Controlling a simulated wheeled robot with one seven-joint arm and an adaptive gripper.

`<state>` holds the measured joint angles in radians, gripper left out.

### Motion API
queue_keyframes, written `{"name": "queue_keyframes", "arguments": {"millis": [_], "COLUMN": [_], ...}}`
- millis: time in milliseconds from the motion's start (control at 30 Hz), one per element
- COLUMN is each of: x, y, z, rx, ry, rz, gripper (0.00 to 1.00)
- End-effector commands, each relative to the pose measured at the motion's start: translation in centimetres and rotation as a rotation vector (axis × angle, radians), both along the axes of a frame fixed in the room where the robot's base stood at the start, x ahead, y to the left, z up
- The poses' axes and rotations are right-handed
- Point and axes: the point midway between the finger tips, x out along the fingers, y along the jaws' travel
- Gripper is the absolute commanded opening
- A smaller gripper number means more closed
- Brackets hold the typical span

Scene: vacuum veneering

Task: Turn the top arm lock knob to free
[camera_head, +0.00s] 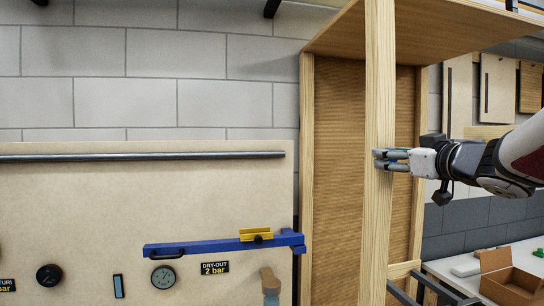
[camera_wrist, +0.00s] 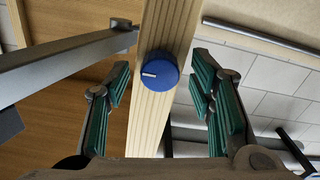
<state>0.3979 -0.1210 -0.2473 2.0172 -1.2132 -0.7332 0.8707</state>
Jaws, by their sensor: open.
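The knob (camera_wrist: 159,71) is round and blue with a white pointer line, mounted on a pale wooden post (camera_wrist: 165,40) in the wrist view. The white line points left in that view. My gripper (camera_wrist: 160,95) is open, with its green-padded fingers on both sides of the post and apart from the knob. In the head view my gripper (camera_head: 380,160) is at the wooden post (camera_head: 378,220), at about mid-height. The knob is not visible in the head view. I see no label marking its positions.
A blue arm (camera_head: 220,246) with a yellow level (camera_head: 256,235) is on the panel at left, near gauges and a "DRY-OUT 2 bar" label (camera_head: 215,268). A grey metal bar (camera_wrist: 70,65) lies left of the knob. A cardboard box (camera_head: 512,285) sits on a table at lower right.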

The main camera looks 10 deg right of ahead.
Motion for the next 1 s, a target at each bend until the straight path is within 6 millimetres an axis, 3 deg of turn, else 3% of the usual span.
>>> {"name": "queue_keyframes", "arguments": {"millis": [300, 533, 1000], "x": [0.25, 0.24, 0.18], "y": [0.01, 0.01, 0.06], "z": [0.03, 0.01, 0.02], "rx": [0.0, 0.0, -0.088], "ry": [0.0, 0.0, -0.002], "rz": [0.0, 0.0, 0.0], "gripper": [0.49, 0.01, 0.01]}}
